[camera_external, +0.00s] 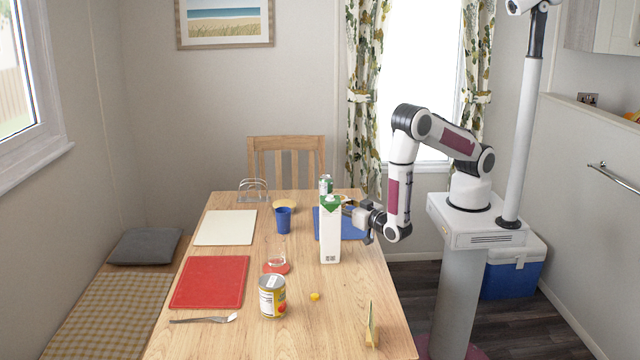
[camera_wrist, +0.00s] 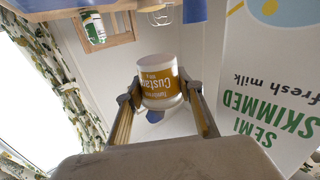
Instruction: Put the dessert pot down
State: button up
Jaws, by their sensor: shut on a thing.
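The dessert pot (camera_wrist: 160,82), a small white pot with a yellow-brown custard label, sits between my gripper's fingers (camera_wrist: 161,95) in the wrist view. Its lettering appears upside down there. My gripper (camera_external: 358,212) is shut on it. I cannot tell whether the pot touches a surface below.
The tall carton (camera_wrist: 280,90) stands close beside my gripper.

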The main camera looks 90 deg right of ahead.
jog(key=shift+w+d+r+n+t+y, duration=2.2)
jog(key=shift+w+r+y, duration=0.4)
jog(key=shift+w+r, duration=2.15)
jog(key=w+a+r+n+t+y, duration=0.1)
jog(key=a+r+n+t+y, duration=0.1)
jog(key=a+r+n+y, duration=0.2)
jog(key=shift+w+a+n+y, duration=0.35)
jog(key=shift+n+y, duration=0.65)
jog(key=shift+y, duration=1.4)
jog(key=shift+r, duration=0.15)
